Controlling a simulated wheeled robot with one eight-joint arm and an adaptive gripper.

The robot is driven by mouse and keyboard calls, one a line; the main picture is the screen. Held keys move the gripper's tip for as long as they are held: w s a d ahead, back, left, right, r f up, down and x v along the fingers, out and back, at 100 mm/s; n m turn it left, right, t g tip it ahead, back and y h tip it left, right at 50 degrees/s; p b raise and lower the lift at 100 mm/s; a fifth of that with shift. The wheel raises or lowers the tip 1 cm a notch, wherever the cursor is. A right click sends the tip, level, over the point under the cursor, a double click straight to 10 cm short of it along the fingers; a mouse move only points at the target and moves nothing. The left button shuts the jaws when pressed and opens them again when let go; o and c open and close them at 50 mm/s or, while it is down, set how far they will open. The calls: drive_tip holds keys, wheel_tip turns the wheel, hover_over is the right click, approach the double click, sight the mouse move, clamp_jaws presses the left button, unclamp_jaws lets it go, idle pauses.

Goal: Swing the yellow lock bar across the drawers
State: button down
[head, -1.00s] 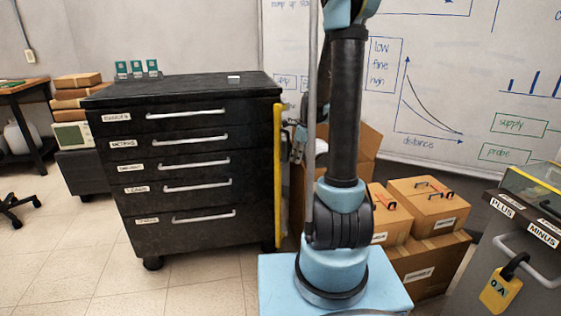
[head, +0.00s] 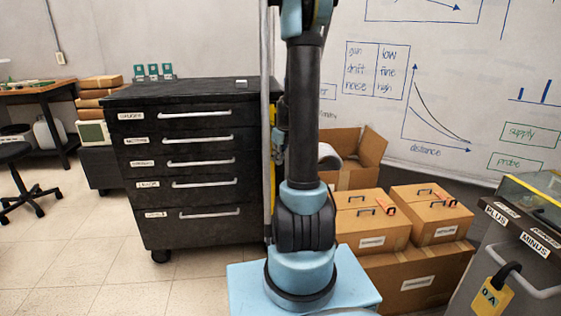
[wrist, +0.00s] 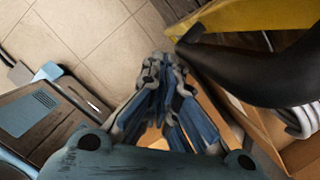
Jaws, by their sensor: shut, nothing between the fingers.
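The black drawer cabinet (head: 190,147) stands left of my arm in the head view, its drawers closed. The yellow lock bar (head: 273,175) is upright along the cabinet's right edge, not across the drawer fronts. My arm and a thin grey pole hide much of it. My gripper (head: 279,140) is small and partly hidden behind my arm, close to the bar; contact cannot be told. In the wrist view my gripper (wrist: 163,66) is shut and empty, fingertips together. A yellow strip, probably the bar (wrist: 255,17), crosses the top right there, beyond a dark curved piece (wrist: 240,78).
Cardboard boxes (head: 410,263) are stacked right of my arm, with an open carton (head: 362,160) behind. A grey cart (head: 520,245) with a yellow padlock (head: 492,297) is at far right. A stool (head: 20,185) stands at far left. The floor before the cabinet is clear.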

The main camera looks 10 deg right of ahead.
drive_tip(key=shift+w+a, duration=0.6)
drive_tip(key=shift+a, duration=0.05)
idle(0.3)
drive_tip(key=s+r, duration=0.6)
drive_tip(key=r, duration=0.3)
drive_tip(key=shift+d+r, duration=0.3)
drive_tip(key=shift+s, duration=0.15)
